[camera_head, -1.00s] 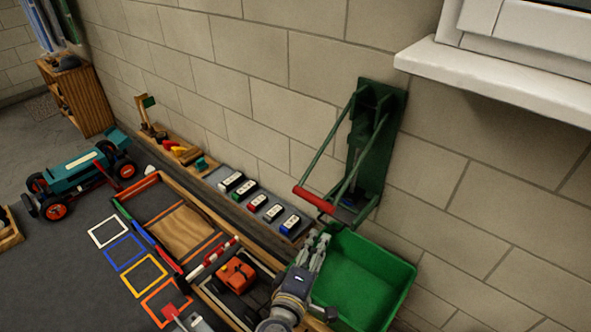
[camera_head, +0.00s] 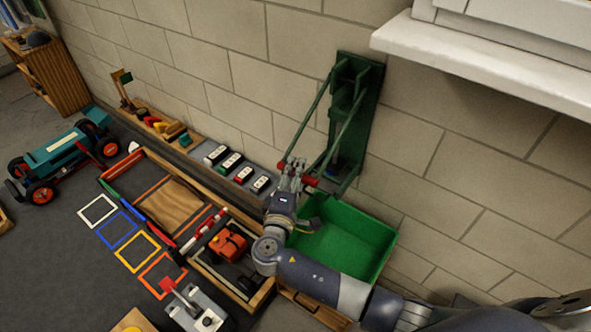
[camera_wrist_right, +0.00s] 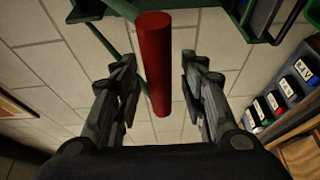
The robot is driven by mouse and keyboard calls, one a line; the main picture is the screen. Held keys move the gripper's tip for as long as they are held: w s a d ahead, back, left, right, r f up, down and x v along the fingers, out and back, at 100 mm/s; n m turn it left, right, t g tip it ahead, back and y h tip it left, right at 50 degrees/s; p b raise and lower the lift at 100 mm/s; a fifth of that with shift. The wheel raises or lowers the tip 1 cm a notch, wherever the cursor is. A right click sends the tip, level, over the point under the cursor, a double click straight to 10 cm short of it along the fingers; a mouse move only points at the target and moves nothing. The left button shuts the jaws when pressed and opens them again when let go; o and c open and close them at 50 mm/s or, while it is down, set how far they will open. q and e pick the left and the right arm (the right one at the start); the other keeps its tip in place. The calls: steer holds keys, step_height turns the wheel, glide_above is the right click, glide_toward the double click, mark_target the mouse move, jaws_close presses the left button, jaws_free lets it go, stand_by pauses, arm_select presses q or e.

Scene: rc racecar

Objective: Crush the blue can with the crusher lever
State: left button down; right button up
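The green can crusher (camera_head: 366,105) is fixed to the wall, with two long side bars running down to a red crossbar handle (camera_head: 310,181). A small dark blue patch (camera_head: 333,170), which looks like the blue can, shows low in the crusher, mostly hidden behind the lever parts. My right gripper (camera_head: 292,172) is at the red handle. In the right wrist view the handle (camera_wrist_right: 156,65) lies between the two open fingers (camera_wrist_right: 160,90), with clear gaps on both sides. My left gripper is not in view.
A green bin (camera_head: 345,240) stands below the crusher, close under my right wrist. A ledge with several labelled blocks (camera_head: 230,163) runs along the wall to the left. A white window sill (camera_head: 480,70) juts out at upper right.

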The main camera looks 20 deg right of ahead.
steer(key=shift+w+d, duration=0.15)
steer(key=shift+w, duration=0.05)
steer(key=shift+c, duration=0.4)
jaws_close()
steer(key=shift+r, duration=0.1)
